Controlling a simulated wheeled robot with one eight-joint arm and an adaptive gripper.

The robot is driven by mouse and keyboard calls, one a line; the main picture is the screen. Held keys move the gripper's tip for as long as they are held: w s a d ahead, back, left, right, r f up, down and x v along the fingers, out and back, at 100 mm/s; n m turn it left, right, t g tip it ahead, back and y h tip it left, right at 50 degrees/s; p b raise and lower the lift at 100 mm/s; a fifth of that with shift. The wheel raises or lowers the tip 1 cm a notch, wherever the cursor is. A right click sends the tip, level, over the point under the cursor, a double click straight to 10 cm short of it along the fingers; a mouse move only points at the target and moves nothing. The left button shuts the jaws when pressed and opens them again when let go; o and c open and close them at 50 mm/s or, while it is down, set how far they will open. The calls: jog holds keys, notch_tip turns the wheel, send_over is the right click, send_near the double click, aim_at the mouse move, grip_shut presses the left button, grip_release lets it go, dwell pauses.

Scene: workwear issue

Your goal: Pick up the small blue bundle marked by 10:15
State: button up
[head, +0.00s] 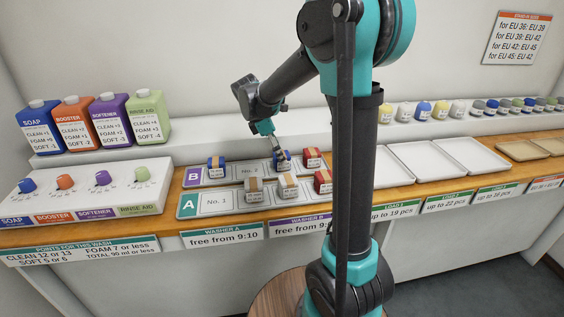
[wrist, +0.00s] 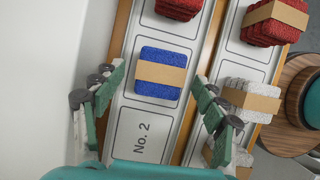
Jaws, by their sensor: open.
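In the wrist view a blue bundle (wrist: 165,57) with a tan band lies on the grey tray B (wrist: 125,105), beside the slot marked No. 2. My gripper (wrist: 159,78) is open and empty, its fingers on either side of this bundle with gaps. In the head view my gripper (head: 268,136) is just above the same blue bundle (head: 284,161) and partly covers it. Another blue bundle (head: 216,162) sits further left on tray B (head: 241,173). The small print on the bundle tags is too small to read, so I cannot tell which says 10:15.
A red bundle (head: 312,157) lies right of the blue one on B. Tray A (head: 189,210), in front, holds two grey bundles (head: 254,187) and a red one (head: 323,180). Coloured jugs (head: 76,125) stand left; empty white trays (head: 467,153) lie right. A white wall rises behind.

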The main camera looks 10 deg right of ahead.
jog(key=shift+x, duration=1.45)
jog(key=shift+c, duration=0.4)
jog(key=c, duration=1.2)
